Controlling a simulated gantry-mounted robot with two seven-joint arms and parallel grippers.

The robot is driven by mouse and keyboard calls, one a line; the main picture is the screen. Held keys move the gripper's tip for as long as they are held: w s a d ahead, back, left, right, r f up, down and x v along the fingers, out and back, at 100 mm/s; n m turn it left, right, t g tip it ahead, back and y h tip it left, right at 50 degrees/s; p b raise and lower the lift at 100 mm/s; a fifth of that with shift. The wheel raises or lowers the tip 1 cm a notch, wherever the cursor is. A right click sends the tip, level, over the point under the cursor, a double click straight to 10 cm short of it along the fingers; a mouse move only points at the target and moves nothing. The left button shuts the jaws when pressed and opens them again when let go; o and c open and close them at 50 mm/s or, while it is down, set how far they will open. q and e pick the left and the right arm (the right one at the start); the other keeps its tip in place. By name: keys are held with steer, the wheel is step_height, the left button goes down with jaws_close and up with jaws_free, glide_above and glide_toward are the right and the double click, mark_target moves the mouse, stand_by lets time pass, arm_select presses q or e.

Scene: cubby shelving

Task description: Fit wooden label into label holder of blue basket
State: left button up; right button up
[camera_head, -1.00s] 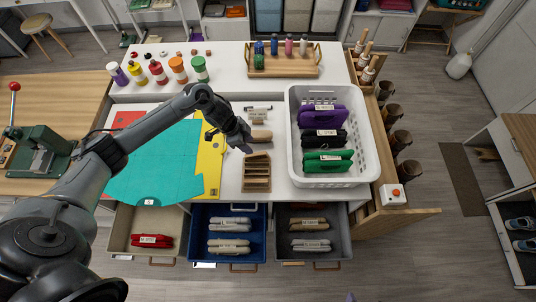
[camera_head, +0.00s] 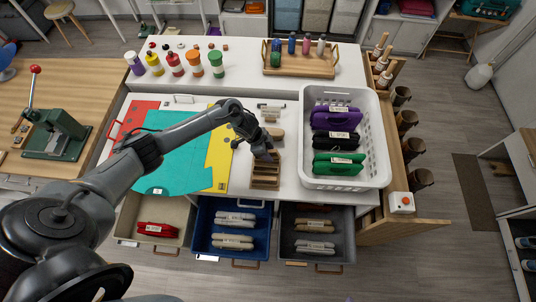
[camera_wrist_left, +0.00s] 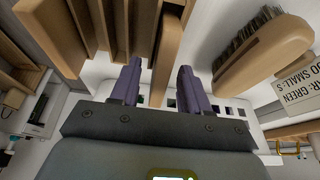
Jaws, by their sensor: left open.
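The blue basket (camera_head: 201,218) is pulled out at the front centre. On its front are a pale strip (camera_head: 208,258), which looks like the label holder, and a wooden handle (camera_head: 245,264). A slotted wooden rack (camera_head: 266,184) stands on the white counter behind it. My left gripper (camera_head: 266,156) is over the rack's back end, fingers pointing down. In the left wrist view the open fingers (camera_wrist_left: 160,84) are apart, with a tan wooden piece (camera_wrist_left: 168,45) beyond and between them. I cannot tell whether that piece is a label or the rack's edge. My right gripper is out of view.
A wooden brush (camera_head: 276,133) lies behind the rack. A white crate (camera_head: 346,184) with coloured pouches stands to the right. Teal (camera_head: 180,160) and yellow (camera_head: 219,160) sheets lie left. Cream (camera_head: 128,220) and grey (camera_head: 345,235) drawers flank the blue basket.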

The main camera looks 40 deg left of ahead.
arm_select(q)
jaws_close()
steer(key=shift+r, duration=0.1)
stand_by(0.3)
step_height(320, 180, up, 18)
steer(key=p, duration=0.1)
steer(key=shift+m+g, duration=0.3)
